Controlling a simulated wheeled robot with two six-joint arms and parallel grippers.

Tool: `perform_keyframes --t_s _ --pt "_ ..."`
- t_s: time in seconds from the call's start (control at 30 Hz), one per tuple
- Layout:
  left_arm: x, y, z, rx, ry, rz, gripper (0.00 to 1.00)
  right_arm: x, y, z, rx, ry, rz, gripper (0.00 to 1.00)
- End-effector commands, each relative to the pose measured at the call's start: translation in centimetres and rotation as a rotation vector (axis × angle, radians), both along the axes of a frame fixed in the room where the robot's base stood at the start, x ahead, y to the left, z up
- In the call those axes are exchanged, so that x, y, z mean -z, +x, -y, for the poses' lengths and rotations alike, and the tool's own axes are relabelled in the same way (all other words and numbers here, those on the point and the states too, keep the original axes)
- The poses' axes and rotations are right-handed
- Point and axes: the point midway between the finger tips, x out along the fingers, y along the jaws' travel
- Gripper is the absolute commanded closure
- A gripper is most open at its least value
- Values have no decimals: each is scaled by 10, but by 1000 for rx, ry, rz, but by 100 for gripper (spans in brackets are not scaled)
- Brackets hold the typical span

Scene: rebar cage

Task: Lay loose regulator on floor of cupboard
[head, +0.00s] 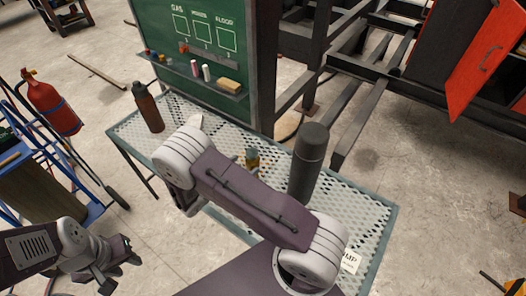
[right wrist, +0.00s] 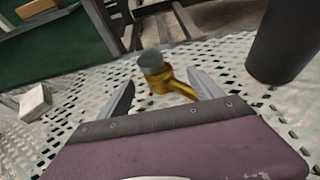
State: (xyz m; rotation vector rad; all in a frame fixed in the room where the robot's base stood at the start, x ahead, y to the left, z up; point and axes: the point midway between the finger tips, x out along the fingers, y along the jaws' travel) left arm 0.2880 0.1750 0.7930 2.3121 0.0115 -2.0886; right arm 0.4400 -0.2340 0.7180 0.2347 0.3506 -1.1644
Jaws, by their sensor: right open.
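The loose regulator, a brass fitting with a grey round cap (right wrist: 153,62), stands on the perforated metal table; it also shows in the head view (head: 252,157), partly behind my right arm. My right gripper (right wrist: 160,82) is open, with one finger on each side of the regulator's near part; I cannot tell whether they touch it. My left gripper (head: 122,268) is open and empty at the lower left.
A dark cylinder (head: 308,160) stands right of the regulator, and a brown bottle (head: 147,107) stands at the table's (head: 378,215) left end. A green board (head: 200,50) rises behind. A blue trolley with a red extinguisher (head: 50,102) is left. Dark steel beams stand before the cupboard.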

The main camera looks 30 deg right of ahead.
Motion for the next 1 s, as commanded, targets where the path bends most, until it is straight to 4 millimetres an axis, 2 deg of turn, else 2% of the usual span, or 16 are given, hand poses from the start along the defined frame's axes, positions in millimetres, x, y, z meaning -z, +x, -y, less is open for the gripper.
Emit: perform_keyframes --t_s 0.17,0.4,0.6,0.83,1.0 --pt "0 0 0 0 0 0 64 1 0 1 0 0 0 25" --pt "6 0 0 0 0 0 64 15 12 29 3 1 -1 25" --pt "8 0 0 0 0 0 64 19 16 37 1 0 0 25" --pt "15 0 0 0 0 0 64 36 34 69 3 0 0 25" --pt "15 0 0 0 0 0 64 38 37 75 0 0 0 25"
